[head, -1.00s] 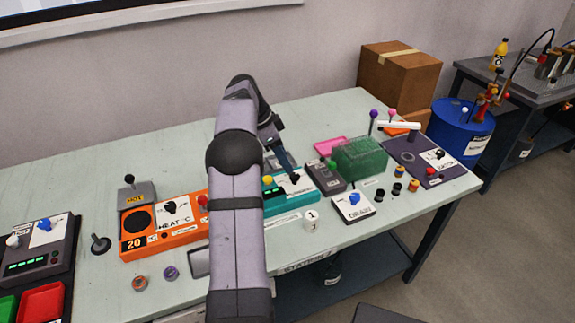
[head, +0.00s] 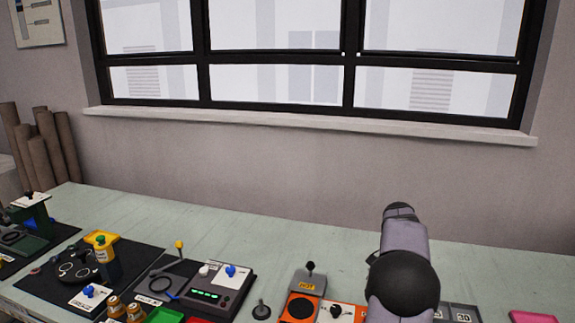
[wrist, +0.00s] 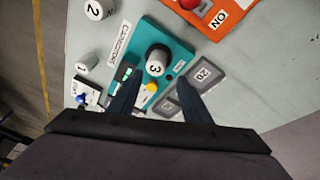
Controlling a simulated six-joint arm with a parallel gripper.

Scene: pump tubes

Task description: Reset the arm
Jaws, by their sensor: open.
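My gripper (wrist: 158,86) is open in the wrist view, its two dark fingers spread apart. Beyond the fingertips is a teal device (wrist: 150,30) with a round dark piece topped in white and marked 3 (wrist: 156,62). This piece appears between the fingers, and I see no grip on it; the height gap cannot be told. In the head view my arm rises at the lower right, and the gripper is hidden behind it or out of frame.
White numbered cylinders (wrist: 90,61) stand beside the teal device. Grey numbered pads (wrist: 205,75) lie close to the right finger. An orange heater (head: 343,311) is left of my arm in the head view. The rear table strip (head: 250,235) is clear below the window.

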